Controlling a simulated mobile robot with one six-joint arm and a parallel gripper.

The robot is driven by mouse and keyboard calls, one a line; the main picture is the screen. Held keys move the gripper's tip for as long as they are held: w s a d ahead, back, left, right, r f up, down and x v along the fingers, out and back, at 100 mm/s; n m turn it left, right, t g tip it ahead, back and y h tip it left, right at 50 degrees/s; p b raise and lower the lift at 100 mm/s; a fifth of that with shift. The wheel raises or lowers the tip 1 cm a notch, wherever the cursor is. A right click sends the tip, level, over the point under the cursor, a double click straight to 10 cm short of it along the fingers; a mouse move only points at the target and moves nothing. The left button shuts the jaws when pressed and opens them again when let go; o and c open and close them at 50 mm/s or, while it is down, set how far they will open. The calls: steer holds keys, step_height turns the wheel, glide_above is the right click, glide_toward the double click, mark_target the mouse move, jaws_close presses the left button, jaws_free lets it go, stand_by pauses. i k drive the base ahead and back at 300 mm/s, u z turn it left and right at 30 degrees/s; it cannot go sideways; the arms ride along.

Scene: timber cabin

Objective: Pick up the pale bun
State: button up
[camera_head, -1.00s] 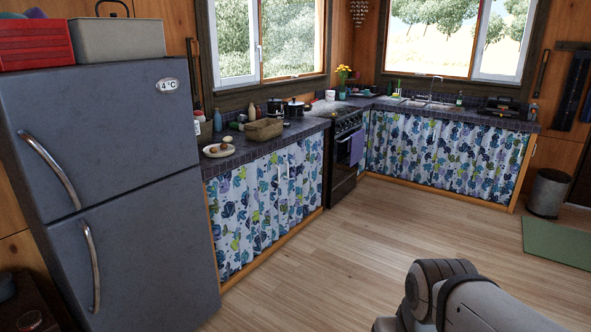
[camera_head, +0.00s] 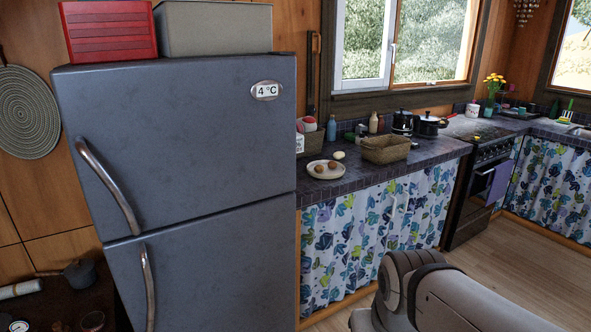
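A small pale, rounded thing (camera_head: 339,155), which looks like the pale bun, lies on the dark tiled counter (camera_head: 345,184) just behind a plate. The light plate (camera_head: 312,173) holds two brown bun-like things, one on the left (camera_head: 319,168) and one on the right (camera_head: 332,166). A wicker basket (camera_head: 386,155) stands to the right of the pale bun. Part of my grey arm shows at the bottom right, well in front of the counter. My gripper is not in view.
A tall grey fridge (camera_head: 180,170) stands left of the counter. Bottles (camera_head: 331,128), a box-like basket (camera_head: 312,143), a kettle (camera_head: 403,122) and a black pot (camera_head: 430,126) stand behind. A stove (camera_head: 480,190) adjoins on the right. Open wooden floor (camera_head: 510,270) lies at right.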

mark_target(319, 169)
steer(key=z, duration=0.15)
steer(key=k, duration=0.9)
steer(key=u, duration=0.15)
steer(key=i, duration=0.9)
steer(key=z, duration=0.6)
steer(key=i, duration=3.05)
steer(key=u, duration=0.65)
